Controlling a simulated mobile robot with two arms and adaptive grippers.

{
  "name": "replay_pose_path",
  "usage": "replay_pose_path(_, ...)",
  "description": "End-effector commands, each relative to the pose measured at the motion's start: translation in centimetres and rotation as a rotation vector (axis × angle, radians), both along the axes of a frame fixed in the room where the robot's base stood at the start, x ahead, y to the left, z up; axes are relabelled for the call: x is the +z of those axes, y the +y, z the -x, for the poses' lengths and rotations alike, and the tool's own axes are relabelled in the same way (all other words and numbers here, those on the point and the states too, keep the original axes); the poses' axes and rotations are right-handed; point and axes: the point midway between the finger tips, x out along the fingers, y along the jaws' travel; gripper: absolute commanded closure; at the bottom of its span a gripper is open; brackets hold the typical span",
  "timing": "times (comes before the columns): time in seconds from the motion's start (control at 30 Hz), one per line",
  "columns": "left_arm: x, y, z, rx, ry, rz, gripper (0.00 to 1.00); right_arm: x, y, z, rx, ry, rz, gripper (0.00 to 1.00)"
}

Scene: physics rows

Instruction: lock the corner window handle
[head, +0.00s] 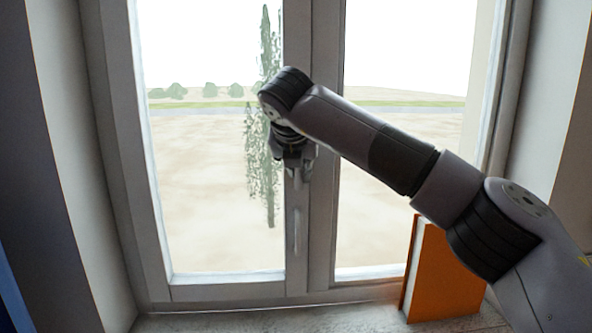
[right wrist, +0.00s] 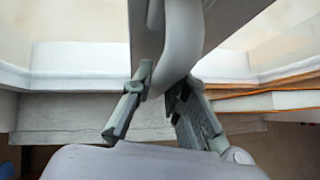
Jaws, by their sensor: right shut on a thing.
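The window handle (head: 297,232) is a pale grey lever on the middle upright of the window frame (head: 325,230). In the head view it hangs roughly straight down, and its upper part is partly hidden by my gripper. My right gripper (head: 293,165) is at the middle upright, above the visible lower part of the lever. In the right wrist view the pale, curved handle (right wrist: 183,45) runs between the two grey fingers of my right gripper (right wrist: 160,88), which is shut on it. The exact contact is partly hidden. My left gripper is out of view.
An orange book-like block (head: 447,272) stands on the windowsill (head: 235,320) at the right, below my right arm. The left glass pane (head: 205,190) and right pane flank the upright. The sill left of the block looks clear.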

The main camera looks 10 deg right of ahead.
Motion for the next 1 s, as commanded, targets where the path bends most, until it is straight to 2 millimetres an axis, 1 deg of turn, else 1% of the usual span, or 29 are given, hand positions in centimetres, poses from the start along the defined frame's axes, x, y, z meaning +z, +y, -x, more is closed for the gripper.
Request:
replay_pose_path(0.37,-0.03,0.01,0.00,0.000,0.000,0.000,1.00,-0.19,-0.06,0.02,-0.001,0.004,0.006,1.00)
replay_pose_path(0.4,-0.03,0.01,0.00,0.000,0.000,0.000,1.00,-0.19,-0.06,0.02,-0.001,0.004,0.006,0.83)
replay_pose_path(0.67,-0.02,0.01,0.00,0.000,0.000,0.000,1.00,-0.08,-0.04,-0.01,0.000,0.002,0.004,0.66)
replay_pose_path(0.7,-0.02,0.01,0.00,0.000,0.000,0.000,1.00,-0.06,-0.04,0.00,0.000,0.002,0.004,0.65)
replay_pose_path(1.0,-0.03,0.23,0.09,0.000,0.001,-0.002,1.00,0.11,0.00,0.09,0.000,0.000,0.003,0.65)
